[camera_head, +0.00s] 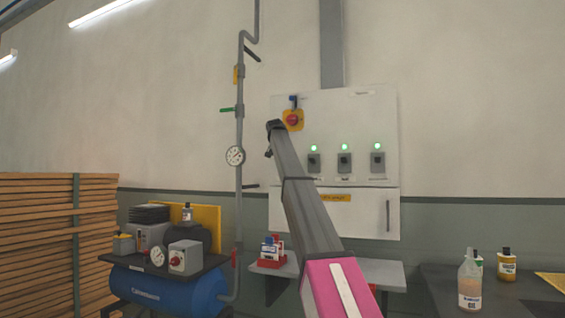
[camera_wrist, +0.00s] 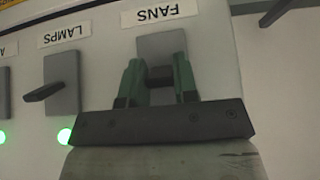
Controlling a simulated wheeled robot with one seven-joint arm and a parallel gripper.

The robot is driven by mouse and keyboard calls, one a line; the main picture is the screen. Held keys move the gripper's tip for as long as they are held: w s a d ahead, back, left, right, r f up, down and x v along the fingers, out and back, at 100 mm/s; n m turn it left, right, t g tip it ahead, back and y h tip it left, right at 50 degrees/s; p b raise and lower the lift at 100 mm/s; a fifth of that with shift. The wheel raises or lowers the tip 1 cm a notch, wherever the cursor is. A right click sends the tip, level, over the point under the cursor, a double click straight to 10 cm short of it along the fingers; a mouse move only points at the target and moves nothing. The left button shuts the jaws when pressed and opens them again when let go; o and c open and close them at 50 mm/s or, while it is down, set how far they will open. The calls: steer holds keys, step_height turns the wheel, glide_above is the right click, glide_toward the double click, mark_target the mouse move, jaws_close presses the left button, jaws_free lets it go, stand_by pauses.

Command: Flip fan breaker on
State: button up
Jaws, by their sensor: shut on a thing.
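The fan breaker (camera_wrist: 163,43) is a grey plate under an upside-down FANS label (camera_wrist: 160,12) in the wrist view. My gripper (camera_wrist: 159,80) has its green fingers on either side of the dark breaker lever (camera_wrist: 160,74) and is shut on it. Whether the lever is up or down is hard to tell. The fan breaker's lamp does not show in the wrist view, where the gripper body covers the area below the plate. In the head view my arm runs up to the left part of the white panel (camera_head: 360,115), and my gripper is not visible there.
The LAMPS breaker (camera_wrist: 62,83) is beside the fan breaker, with a lit green lamp (camera_wrist: 65,135). In the head view, three breakers show green lamps (camera_head: 345,147). A red-and-yellow switch (camera_head: 292,120) and a pipe with a gauge (camera_head: 235,156) are close to my arm.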

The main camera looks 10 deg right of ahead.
steer(key=o, duration=0.9)
steer(key=v, duration=1)
steer(key=shift+s+a+r, duration=0.15)
steer(key=shift+r, duration=0.15)
